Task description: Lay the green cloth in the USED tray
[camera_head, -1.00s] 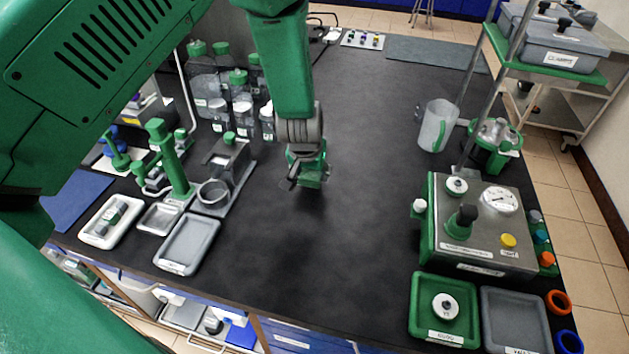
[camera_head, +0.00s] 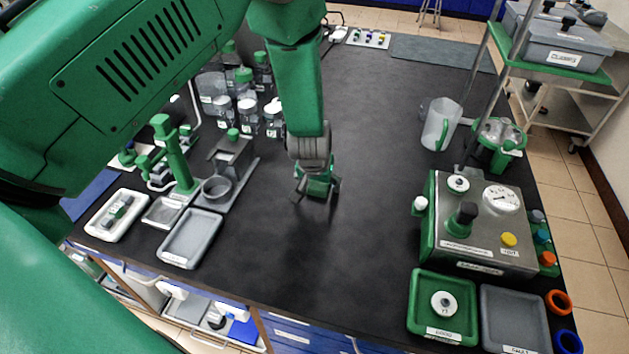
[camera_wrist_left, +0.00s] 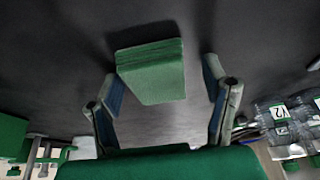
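The green cloth (camera_wrist_left: 150,72) shows in the left wrist view as a thick folded block on the dark bench. My left gripper (camera_wrist_left: 165,92) is open, with one finger on each side of the cloth and a visible gap to both. In the head view my left gripper (camera_head: 316,194) points down over the middle of the bench; I cannot clearly tell the cloth from the green gripper there. A grey tray (camera_head: 191,239) at the front left is empty; its label is too small to read surely. My right gripper is not in view.
A white tray (camera_head: 117,215) and a green stand (camera_head: 175,155) are left of the grey tray. Bottles (camera_head: 247,110) stand behind. At right are a metal control box (camera_head: 480,225), a green tray (camera_head: 420,305) and another grey tray (camera_head: 515,315). The bench middle is clear.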

